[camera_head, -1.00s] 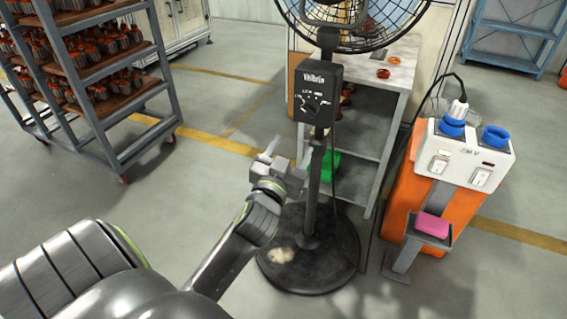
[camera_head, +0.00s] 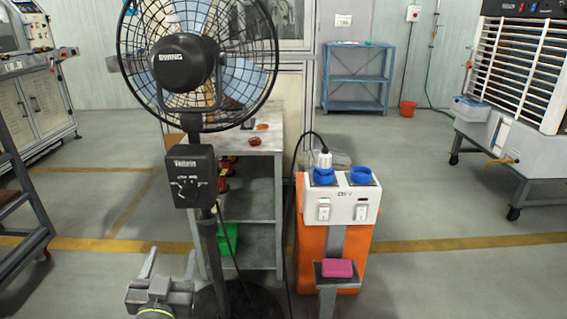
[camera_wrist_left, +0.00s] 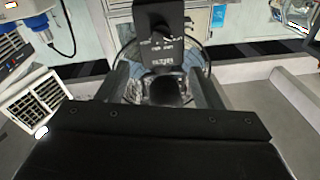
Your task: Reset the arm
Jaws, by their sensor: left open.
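My left gripper (camera_head: 168,270) is at the bottom of the head view, left of the lower pole of a standing fan (camera_head: 184,60). Its two grey fingers are spread and point upward in the picture, with nothing between them. Only the gripper and a bit of the wrist show; the rest of the left arm is out of frame. In the left wrist view the open fingers (camera_wrist_left: 163,85) frame the fan's black control box (camera_wrist_left: 160,38), which appears upside down and farther off. My right gripper is not in view.
A grey shelf table (camera_head: 254,140) stands behind the fan. An orange stand with a white switch box (camera_head: 340,205) and a pink block (camera_head: 338,268) is to its right. A blue shelf (camera_head: 357,80) is at the back. Open floor lies at right, before a wheeled unit (camera_head: 515,145).

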